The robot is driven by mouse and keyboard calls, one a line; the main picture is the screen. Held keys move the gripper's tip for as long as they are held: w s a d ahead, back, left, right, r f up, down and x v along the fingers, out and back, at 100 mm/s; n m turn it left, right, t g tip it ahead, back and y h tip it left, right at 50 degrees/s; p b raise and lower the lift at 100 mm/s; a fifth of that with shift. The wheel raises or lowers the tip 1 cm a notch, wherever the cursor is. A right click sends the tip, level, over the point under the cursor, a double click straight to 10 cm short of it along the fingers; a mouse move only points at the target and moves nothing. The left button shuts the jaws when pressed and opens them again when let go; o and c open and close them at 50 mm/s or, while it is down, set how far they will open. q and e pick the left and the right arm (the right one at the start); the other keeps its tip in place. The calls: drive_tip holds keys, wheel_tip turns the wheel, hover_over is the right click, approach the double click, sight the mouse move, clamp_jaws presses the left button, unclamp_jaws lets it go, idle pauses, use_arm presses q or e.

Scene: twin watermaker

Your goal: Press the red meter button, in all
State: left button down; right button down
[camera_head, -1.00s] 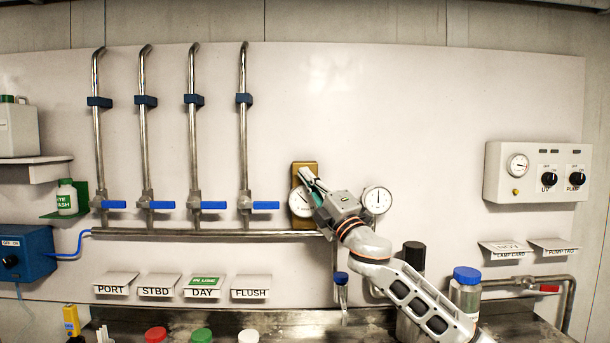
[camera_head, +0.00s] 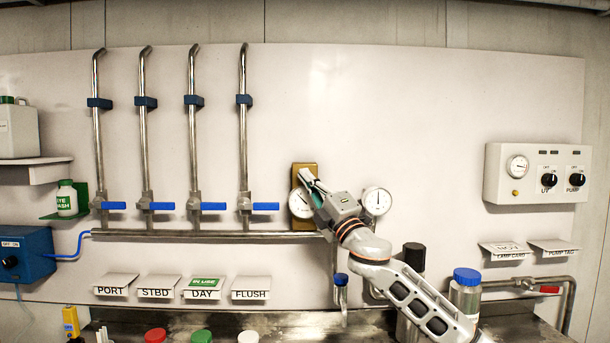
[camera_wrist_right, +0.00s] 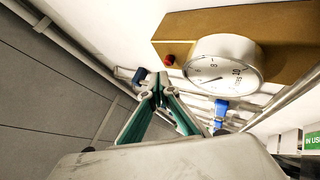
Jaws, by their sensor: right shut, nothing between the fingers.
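The red button (camera_wrist_right: 169,60) sits on the brass-coloured plate (camera_wrist_right: 270,25) beside a round white dial meter (camera_wrist_right: 225,62) in the right wrist view. The same plate (camera_head: 305,224) and meter (camera_head: 299,203) show on the wall in the head view, partly behind my right gripper (camera_head: 306,177); the button is hidden there. My right gripper is shut and empty. In the right wrist view its fingertips (camera_wrist_right: 157,86) appear just below and left of the button. I cannot tell whether they touch it. My left gripper is not in view.
A second dial (camera_head: 377,200) is right of the gripper. Pipes with blue-handled valves (camera_head: 266,206) stand to the left, above a horizontal pipe. A control box (camera_head: 538,172) hangs at the right. Bottles and coloured caps (camera_head: 467,276) line the counter below.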

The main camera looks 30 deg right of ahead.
idle(0.4)
drive_tip(key=shift+w+d, duration=0.25)
drive_tip(key=shift+w, duration=0.15)
drive_tip(key=shift+w+d, duration=0.25)
drive_tip(key=shift+w, duration=0.15)
idle(0.8)
drive_tip(key=shift+s+a, duration=0.1)
drive_tip(key=shift+s, duration=0.05)
drive_tip(key=shift+s+a+p, duration=0.35)
drive_tip(key=shift+s, duration=0.3)
drive_tip(key=s+a, duration=0.1)
drive_tip(key=s+p, duration=0.1)
drive_tip(key=s, duration=0.1)
drive_tip(key=s+a, duration=0.1)
drive_tip(key=shift+s+a+p, duration=0.15)
drive_tip(key=shift+a+p, duration=0.15)
